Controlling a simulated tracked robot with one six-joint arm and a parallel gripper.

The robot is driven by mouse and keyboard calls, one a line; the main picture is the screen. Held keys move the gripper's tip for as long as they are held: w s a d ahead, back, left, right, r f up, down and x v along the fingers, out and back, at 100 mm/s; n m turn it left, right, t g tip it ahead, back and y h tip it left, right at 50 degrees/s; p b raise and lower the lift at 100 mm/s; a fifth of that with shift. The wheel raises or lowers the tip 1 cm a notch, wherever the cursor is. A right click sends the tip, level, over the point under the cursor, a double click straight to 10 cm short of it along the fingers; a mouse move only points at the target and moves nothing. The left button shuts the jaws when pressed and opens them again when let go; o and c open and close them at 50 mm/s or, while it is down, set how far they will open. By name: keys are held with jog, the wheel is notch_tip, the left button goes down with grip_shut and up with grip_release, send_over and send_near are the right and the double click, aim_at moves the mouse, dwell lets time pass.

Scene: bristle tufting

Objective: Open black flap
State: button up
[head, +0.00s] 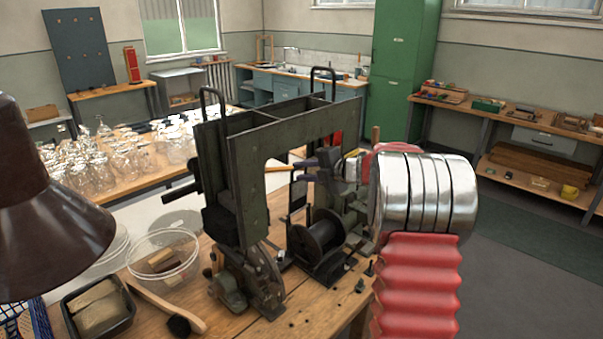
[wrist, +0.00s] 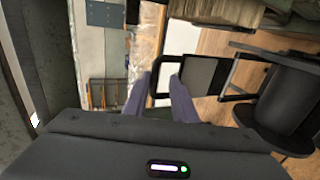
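A dark rectangular panel (wrist: 200,76), which looks like the black flap, shows in the wrist view just right of my fingers. In the head view I cannot pick the flap out clearly within the machine (head: 250,150), a grey-green frame. My gripper (head: 303,170) is in the machine's front opening in the head view, above the black spool.
The black spool (head: 315,240) also shows in the wrist view (wrist: 288,100), with a thin black frame (wrist: 242,72) beside it. A brush (head: 165,305), a clear bowl (head: 163,256) and a dark tray (head: 98,308) lie at left on the bench. A brown lamp shade (head: 50,220) fills the left edge.

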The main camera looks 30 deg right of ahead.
jog(key=shift+o, duration=0.3)
jog(key=shift+s+d, duration=0.1)
jog(key=shift+s+r, duration=0.15)
jog(key=v, duration=1.3)
jog(key=shift+s, duration=0.25)
